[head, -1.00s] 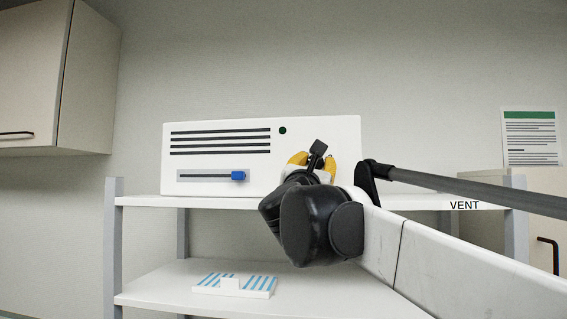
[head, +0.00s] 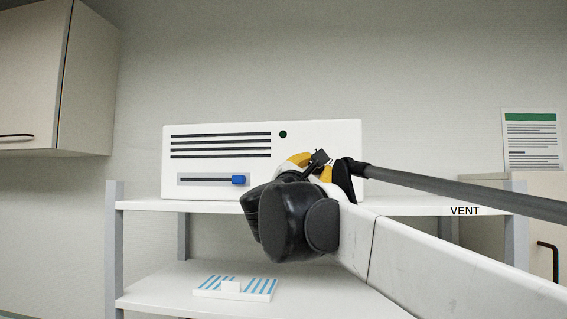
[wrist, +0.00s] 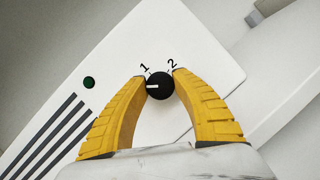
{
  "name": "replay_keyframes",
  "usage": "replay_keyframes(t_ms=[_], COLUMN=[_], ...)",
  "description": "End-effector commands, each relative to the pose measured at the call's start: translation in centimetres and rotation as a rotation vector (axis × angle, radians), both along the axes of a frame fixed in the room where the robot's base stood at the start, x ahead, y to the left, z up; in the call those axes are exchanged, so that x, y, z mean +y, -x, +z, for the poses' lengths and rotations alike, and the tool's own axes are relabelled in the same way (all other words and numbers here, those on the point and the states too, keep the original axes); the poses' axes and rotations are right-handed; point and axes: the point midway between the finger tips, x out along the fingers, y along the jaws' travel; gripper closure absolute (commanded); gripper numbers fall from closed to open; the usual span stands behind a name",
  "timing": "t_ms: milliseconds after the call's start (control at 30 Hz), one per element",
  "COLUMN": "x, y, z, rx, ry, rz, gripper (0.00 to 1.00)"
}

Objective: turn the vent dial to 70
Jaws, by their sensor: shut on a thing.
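The dial is a black round knob (wrist: 160,86) with a white pointer mark, on the front of a white unit (head: 220,140). In the wrist view, "1" and "2" are printed above it, and the pointer faces left, somewhat below the 1. No 70 is readable. My gripper (wrist: 160,82) is shut on the dial, with one yellow finger on each side. In the head view my gripper (head: 315,160) is at the unit's right side, and my wrist hides the dial.
The unit has dark slots, a green lamp (head: 283,134) and a blue slider (head: 239,180). It stands on a white shelf (head: 150,206) labelled VENT (head: 465,211). A blue-striped white block (head: 235,288) lies on the lower shelf. A wall cabinet (head: 60,80) hangs at left.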

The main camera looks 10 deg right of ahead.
Motion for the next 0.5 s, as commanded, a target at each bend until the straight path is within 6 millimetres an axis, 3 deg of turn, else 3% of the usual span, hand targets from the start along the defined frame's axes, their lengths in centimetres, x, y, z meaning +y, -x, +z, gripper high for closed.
replay_keyframes(t_ms=[500], x=[0.05], y=[-0.03], z=[0.48], rx=[-0.151], ry=[-0.461], rz=[0.001], gripper=[0.98])
